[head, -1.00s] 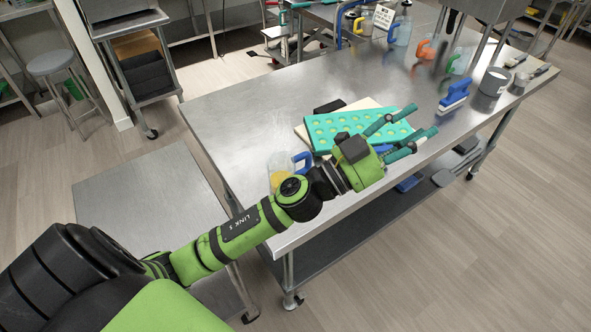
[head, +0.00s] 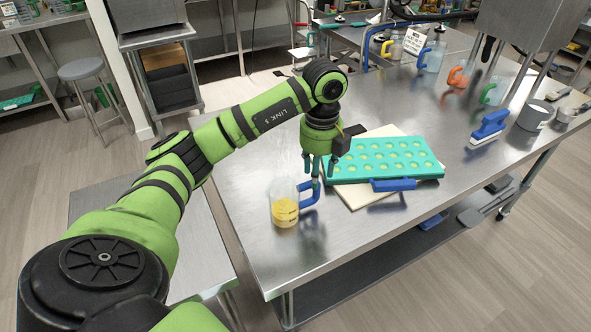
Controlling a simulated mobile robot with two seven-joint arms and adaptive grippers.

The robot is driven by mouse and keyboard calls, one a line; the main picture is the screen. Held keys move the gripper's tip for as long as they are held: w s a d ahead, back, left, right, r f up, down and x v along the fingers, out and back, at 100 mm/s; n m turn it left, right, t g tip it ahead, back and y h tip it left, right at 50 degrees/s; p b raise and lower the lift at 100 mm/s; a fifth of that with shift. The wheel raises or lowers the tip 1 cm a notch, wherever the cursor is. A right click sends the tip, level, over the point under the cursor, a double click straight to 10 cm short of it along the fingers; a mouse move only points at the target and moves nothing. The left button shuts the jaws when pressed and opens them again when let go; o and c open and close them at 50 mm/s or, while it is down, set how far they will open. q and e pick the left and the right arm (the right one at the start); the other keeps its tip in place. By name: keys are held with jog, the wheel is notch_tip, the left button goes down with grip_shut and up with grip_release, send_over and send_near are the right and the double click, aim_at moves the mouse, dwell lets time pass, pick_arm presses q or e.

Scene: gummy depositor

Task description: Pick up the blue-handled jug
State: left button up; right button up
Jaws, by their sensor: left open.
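A clear jug with a blue handle (head: 284,212) stands upright near the left end of the steel table, with yellow liquid in its bottom. Its handle points right, toward the mold. My left gripper (head: 320,172) points down with its fingers open, just above and around the top of the blue handle as seen from here. I cannot tell whether the fingers touch the handle. Another clear jug with a blue handle (head: 433,58) stands far back on the table. My right gripper is out of view.
A teal mold (head: 384,158) lies on a cream board (head: 354,196) close right of the jug, with a blue-handled scraper (head: 393,185) at its front edge. A blue brush (head: 488,128), grey pot (head: 535,114) and orange-handled jug (head: 458,77) stand farther right. The table's front-left is clear.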

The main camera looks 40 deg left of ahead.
aim_at(317, 198)
pick_arm(q)
jog(key=shift+f+p, duration=0.5)
jog(key=shift+f, duration=0.3)
notch_tip(317, 198, down, 5)
jog(key=shift+r+p, duration=0.2)
jog(key=shift+p, duration=0.7)
jog(key=shift+f, duration=0.2)
jog(key=shift+w, duration=0.1)
grip_shut()
